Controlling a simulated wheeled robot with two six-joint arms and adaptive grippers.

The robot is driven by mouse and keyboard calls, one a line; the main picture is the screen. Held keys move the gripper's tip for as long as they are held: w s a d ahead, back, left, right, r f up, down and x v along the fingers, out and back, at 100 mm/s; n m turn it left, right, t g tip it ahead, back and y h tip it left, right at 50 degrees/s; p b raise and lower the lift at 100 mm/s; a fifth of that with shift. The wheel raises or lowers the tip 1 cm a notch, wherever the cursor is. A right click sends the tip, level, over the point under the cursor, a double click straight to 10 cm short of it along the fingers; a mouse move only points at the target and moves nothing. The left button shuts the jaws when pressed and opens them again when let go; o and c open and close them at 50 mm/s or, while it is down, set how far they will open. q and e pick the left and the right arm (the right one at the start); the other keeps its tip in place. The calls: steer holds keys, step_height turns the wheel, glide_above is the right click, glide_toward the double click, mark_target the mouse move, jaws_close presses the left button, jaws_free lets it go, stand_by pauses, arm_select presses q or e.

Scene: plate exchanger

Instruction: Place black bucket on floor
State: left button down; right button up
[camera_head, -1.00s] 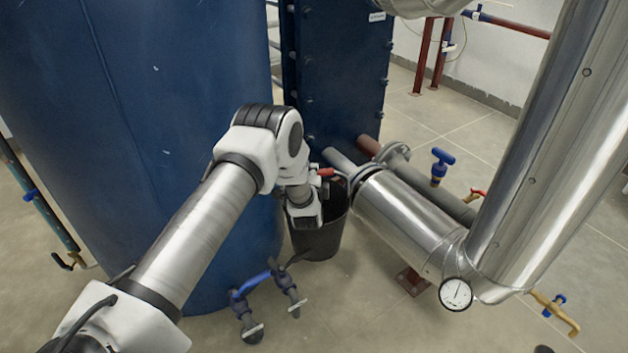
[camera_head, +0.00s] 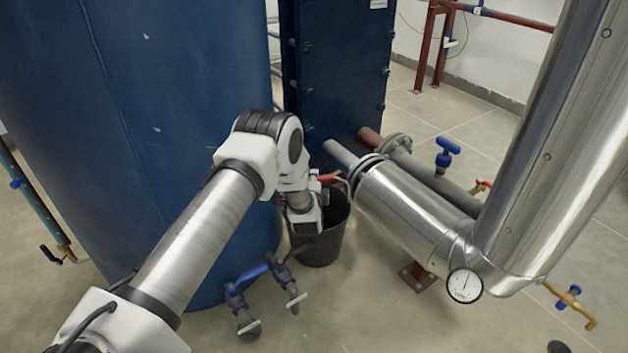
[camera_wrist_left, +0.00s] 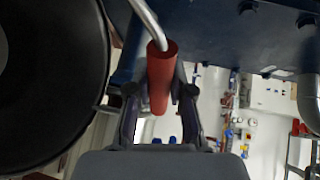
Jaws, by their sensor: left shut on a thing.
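The black bucket (camera_head: 322,248) is upright in the head view, between the large blue tank and the silver pipe. In the left wrist view its dark round opening (camera_wrist_left: 45,85) fills the left side. My left gripper (camera_wrist_left: 158,100) is shut on the bucket's red handle grip (camera_wrist_left: 161,75), which sits between its two fingers. The metal bail runs up from the grip. In the head view the red grip (camera_head: 329,177) shows above the bucket rim, and my left wrist partly hides the bucket. I cannot tell whether the bucket's base touches the floor. My right gripper is not in view.
The blue tank (camera_head: 120,130) stands left, and a blue plate unit (camera_head: 340,75) behind the bucket. The silver pipe (camera_head: 405,210) with a gauge (camera_head: 464,285) is close on the right. Blue-handled valves (camera_head: 262,285) stick out in front. Tiled floor (camera_head: 370,310) is clear at front centre.

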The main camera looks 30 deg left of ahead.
arm_select(q)
steer(key=shift+f, duration=0.5)
steer(key=c, duration=1)
jaws_free()
steer(key=shift+o, duration=0.2)
